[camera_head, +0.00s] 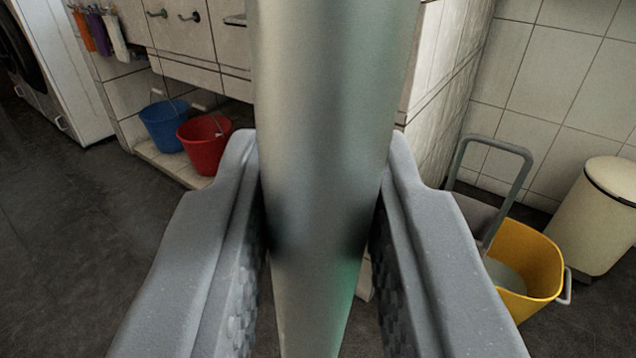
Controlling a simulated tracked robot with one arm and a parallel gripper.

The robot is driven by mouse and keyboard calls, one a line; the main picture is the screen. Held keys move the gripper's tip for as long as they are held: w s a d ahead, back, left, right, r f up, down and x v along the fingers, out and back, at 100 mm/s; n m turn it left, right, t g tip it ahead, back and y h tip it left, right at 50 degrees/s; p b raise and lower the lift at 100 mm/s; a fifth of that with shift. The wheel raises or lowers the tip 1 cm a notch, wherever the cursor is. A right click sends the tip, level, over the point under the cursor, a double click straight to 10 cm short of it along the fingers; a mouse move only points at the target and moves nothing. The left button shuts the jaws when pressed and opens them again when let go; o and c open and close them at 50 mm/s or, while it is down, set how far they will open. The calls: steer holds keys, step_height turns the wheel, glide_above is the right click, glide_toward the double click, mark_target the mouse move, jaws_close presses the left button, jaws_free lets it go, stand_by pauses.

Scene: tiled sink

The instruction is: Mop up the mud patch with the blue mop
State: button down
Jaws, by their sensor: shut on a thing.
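My gripper (318,225) is shut on a thick metal pole (325,110), with one grey finger on each side of it. The pole stands nearly upright through the middle of the view and runs out of the top and bottom edges. A green tint shows on its lower right side. It looks like a handle, but its head is out of view, so I cannot tell whether it is the blue mop. No mud patch is visible. The pole and fingers hide much of the floor in the middle.
A yellow mop bucket (535,262) with a grey wringer handle (515,150) stands at right, beside a cream bin (597,222). A blue bucket (163,125) and a red bucket (205,145) sit under the tiled counter. A white machine (62,60) stands at far left. Dark floor (75,220) at left is clear.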

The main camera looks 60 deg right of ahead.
steer(key=s+d+p, duration=0.2)
steer(key=s+d, duration=0.1)
steer(key=d, duration=1.4)
steer(key=shift+s+p, duration=0.2)
steer(key=shift+p, duration=0.1)
stand_by(1.8)
steer(key=shift+w+a+r+p, duration=0.1)
steer(key=shift+a+p, duration=0.1)
steer(key=shift+a, duration=0.7)
steer(key=shift+w+a+p, duration=0.1)
steer(key=shift+a+p, duration=0.05)
steer(key=shift+a, duration=0.75)
steer(key=a+b, duration=0.1)
steer(key=a, duration=1.2)
steer(key=shift+w+a, duration=0.2)
steer(key=shift+a, duration=0.05)
